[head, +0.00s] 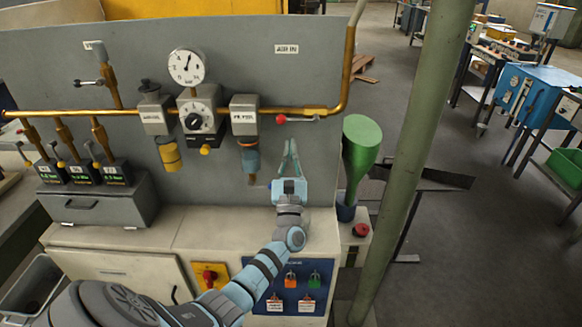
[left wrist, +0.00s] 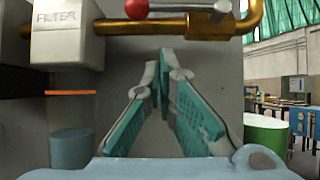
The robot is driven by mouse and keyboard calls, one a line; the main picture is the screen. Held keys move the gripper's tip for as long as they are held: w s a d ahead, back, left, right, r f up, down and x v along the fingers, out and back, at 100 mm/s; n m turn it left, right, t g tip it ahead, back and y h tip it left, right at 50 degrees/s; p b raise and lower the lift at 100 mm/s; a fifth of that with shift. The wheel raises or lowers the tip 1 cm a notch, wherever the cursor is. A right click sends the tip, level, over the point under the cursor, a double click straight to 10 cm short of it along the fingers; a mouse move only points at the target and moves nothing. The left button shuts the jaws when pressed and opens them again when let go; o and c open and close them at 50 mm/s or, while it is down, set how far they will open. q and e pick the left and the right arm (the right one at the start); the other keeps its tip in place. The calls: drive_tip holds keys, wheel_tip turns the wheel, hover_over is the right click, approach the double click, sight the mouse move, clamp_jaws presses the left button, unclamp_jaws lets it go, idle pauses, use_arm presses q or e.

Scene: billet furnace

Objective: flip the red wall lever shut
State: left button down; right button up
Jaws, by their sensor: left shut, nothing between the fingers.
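The red wall lever (head: 281,118) has a round red knob on a grey handle. My left gripper (head: 291,146) is shut and empty, fingers pointing up, a little below the lever. In the left wrist view the knob (left wrist: 137,9) is at the top edge, up and left of the shut fingertips (left wrist: 161,60). The fingers do not appear to touch the lever. My right gripper is not in view.
A FILTER unit (head: 244,122) hangs left of the lever, with a gauge (head: 187,66) and regulator farther left. The brass pipe (head: 348,70) bends upward on the right. A green funnel (head: 361,140) and green post (head: 410,150) stand right of my arm.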

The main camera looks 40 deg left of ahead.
sight(297, 120)
use_arm(q)
wheel_tip(297, 120, up, 4)
drive_tip(key=shift+w+a+f+p, duration=0.1)
drive_tip(key=shift+w+a+p, duration=0.05)
drive_tip(key=shift+p, duration=0.85)
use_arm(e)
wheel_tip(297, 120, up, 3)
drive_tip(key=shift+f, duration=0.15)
use_arm(q)
drive_tip(key=shift+f, duration=0.1)
drive_tip(key=shift+a+r+m+t+h, duration=0.1)
drive_tip(key=shift+r+m+t+h, duration=0.25)
drive_tip(key=shift+m+t+h, duration=0.45)
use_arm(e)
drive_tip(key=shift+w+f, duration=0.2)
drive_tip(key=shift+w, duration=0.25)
